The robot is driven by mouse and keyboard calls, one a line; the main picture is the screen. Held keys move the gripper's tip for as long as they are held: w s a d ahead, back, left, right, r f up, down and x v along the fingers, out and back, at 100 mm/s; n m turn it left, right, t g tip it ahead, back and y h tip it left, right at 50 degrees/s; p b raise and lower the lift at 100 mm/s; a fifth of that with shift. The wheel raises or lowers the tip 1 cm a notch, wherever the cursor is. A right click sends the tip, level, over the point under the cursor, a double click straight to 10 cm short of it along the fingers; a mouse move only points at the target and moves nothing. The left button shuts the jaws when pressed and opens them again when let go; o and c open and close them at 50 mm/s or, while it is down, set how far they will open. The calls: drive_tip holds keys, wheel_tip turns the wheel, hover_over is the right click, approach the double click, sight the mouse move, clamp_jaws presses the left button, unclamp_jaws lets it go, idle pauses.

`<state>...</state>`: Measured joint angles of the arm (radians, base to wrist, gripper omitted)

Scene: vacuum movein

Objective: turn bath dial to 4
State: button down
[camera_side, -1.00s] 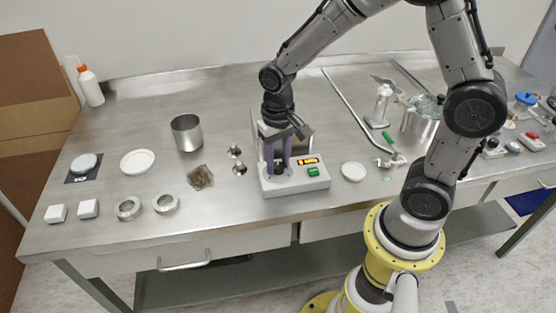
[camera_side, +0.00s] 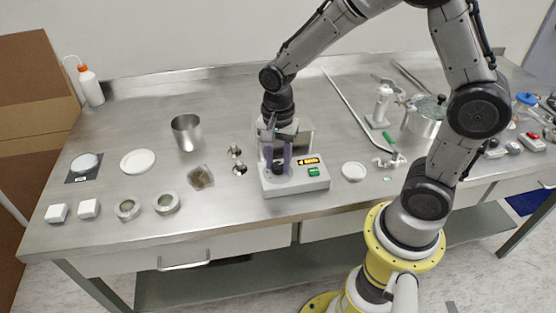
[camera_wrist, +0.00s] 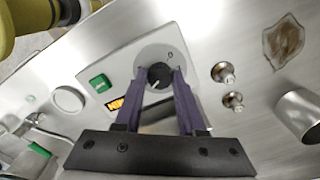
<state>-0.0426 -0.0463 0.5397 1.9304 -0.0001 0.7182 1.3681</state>
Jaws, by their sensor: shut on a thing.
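The bath (camera_side: 310,184) is a pale box near the table's front edge, with an orange lit display (camera_side: 309,161) and a green switch (camera_side: 313,172) on its panel. Its dial is a black knob (camera_wrist: 159,75) with a white pointer line, set on a round grey plate (camera_wrist: 172,53) in the wrist view. My gripper (camera_wrist: 159,74) points down with its purple fingers on either side of the knob, shut on it. The display digits are too small and partly covered to read. In the side view the fingers partly hide the knob.
A white dish (camera_side: 354,172) stands right of the bath. Two small metal fittings (camera_side: 238,168) and a brown patch (camera_side: 200,177) lie to its left, with a steel beaker (camera_side: 186,132) behind them. A metal rod (camera_side: 347,103) lies at the back right.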

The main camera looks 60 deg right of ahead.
sight(278, 165)
drive_tip(key=shift+r+m, duration=0.15)
drive_tip(key=shift+m, duration=0.65)
drive_tip(key=shift+w, duration=0.1)
drive_tip(key=c, duration=0.5)
unclamp_jaws()
wheel_tip(278, 165, up, 14)
